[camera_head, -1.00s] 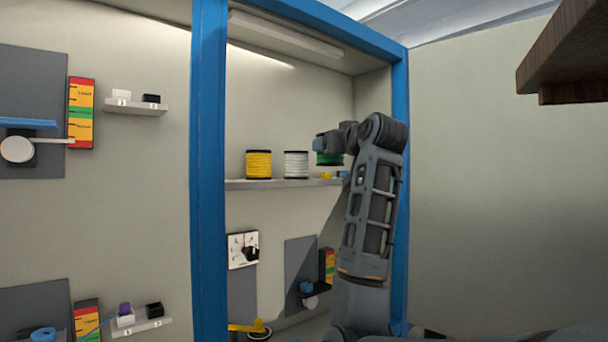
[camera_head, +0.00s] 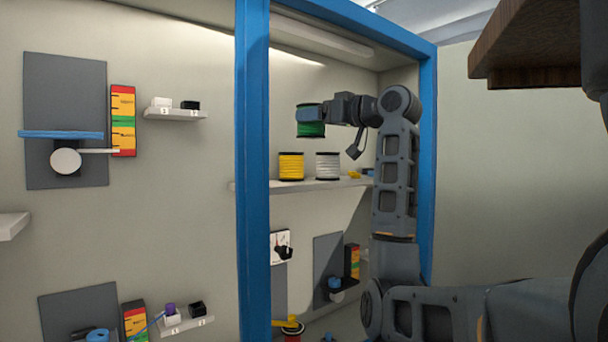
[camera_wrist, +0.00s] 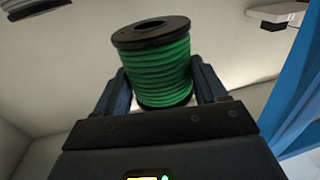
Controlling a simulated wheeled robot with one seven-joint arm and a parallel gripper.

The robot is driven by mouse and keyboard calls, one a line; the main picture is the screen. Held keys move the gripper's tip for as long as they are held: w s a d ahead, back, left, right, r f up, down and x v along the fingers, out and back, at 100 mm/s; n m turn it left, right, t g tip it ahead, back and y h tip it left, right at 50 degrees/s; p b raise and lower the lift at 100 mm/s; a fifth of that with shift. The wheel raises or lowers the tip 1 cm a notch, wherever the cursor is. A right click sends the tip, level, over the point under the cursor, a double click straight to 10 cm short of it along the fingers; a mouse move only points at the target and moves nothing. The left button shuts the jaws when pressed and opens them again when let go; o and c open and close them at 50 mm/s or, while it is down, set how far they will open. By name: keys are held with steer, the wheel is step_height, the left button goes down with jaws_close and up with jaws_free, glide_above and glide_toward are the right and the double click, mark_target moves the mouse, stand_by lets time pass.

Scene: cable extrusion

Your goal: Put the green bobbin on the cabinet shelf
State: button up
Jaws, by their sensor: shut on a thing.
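The green bobbin (camera_head: 311,121) is held by my gripper (camera_head: 322,112) in the air inside the blue-framed cabinet. It is above the yellow bobbin and the white bobbin, clear of the shelf. In the wrist view the green bobbin (camera_wrist: 157,66) sits between the two fingers of my gripper (camera_wrist: 165,85), its dark flange at the top and slightly tilted. The cabinet shelf (camera_head: 350,183) carries the yellow bobbin (camera_head: 291,167) and the white bobbin (camera_head: 327,166), both standing upright side by side.
The blue cabinet posts (camera_head: 252,200) bound the opening on the left and right. A small blue and yellow item (camera_head: 368,172) lies at the shelf's right. A lamp (camera_head: 318,38) hangs under the cabinet roof. A brown wooden board (camera_head: 525,50) juts in at upper right.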

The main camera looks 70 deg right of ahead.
steer(key=w+a+f, duration=0.1)
steer(key=w+f, duration=0.1)
steer(key=w, duration=0.1)
steer(key=w+a+f+p, duration=0.1)
steer(key=w+f, duration=0.1)
steer(key=w, duration=0.2)
steer(key=w+a+f+p, duration=0.1)
steer(key=w+f, duration=0.2)
steer(key=w, duration=0.1)
steer(key=shift+w+a, duration=0.15)
steer(key=shift+w, duration=0.05)
steer(key=shift+f+p, duration=0.45)
steer(key=shift+f, duration=1.55)
steer(key=shift+f, duration=0.2)
steer(key=o, duration=1.1)
